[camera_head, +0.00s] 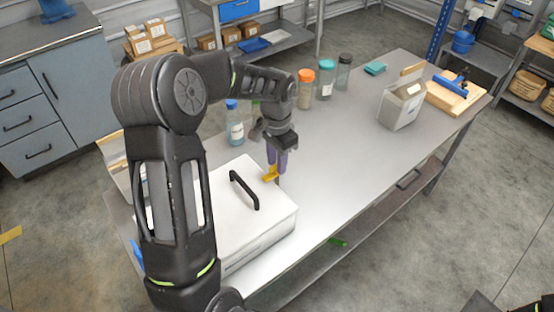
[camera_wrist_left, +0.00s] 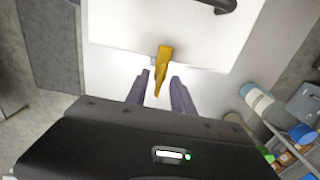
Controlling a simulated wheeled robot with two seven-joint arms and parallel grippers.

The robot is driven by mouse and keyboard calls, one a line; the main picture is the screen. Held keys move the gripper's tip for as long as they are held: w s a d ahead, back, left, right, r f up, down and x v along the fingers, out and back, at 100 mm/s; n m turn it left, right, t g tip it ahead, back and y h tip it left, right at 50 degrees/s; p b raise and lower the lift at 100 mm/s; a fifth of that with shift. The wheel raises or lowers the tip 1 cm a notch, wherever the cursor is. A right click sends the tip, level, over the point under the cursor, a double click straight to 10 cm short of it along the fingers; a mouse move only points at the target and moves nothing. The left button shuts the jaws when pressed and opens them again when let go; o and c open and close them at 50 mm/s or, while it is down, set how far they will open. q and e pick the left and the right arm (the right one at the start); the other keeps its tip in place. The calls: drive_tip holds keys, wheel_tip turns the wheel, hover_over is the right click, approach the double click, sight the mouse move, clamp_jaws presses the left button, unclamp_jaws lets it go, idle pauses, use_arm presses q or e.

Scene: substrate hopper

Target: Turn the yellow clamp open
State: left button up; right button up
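A white hopper box (camera_head: 232,222) with a black lid handle (camera_head: 245,190) stands on the table. The yellow clamp (camera_head: 271,173) sits at the lid's far right edge. In the left wrist view the clamp (camera_wrist_left: 163,66) sticks out from the box edge. My left gripper (camera_head: 277,158) points down at the clamp. In the left wrist view its two purple fingers (camera_wrist_left: 156,92) are apart, one on each side of the clamp's free end. I cannot tell whether they touch it. A dark piece of my right arm may show at the bottom right corner, but its gripper does not show.
Several jars, one with an orange lid (camera_head: 305,84), and a blue-capped bottle (camera_head: 234,124) stand along the table's back. A grey carton (camera_head: 402,105) and a wooden board (camera_head: 455,97) are at the right. The table's middle is clear.

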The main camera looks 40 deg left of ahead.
use_arm(q)
drive_tip(key=shift+c, duration=0.2)
clamp_jaws()
drive_tip(key=shift+n, duration=0.4)
drive_tip(key=shift+n+b, duration=0.8)
drive_tip(key=shift+n, duration=0.4)
drive_tip(key=n+b, duration=0.1)
drive_tip(key=n, duration=0.3)
drive_tip(key=n+b, duration=0.1)
drive_tip(key=n, duration=0.4)
drive_tip(key=shift+n, duration=0.4)
drive_tip(key=n, duration=0.5)
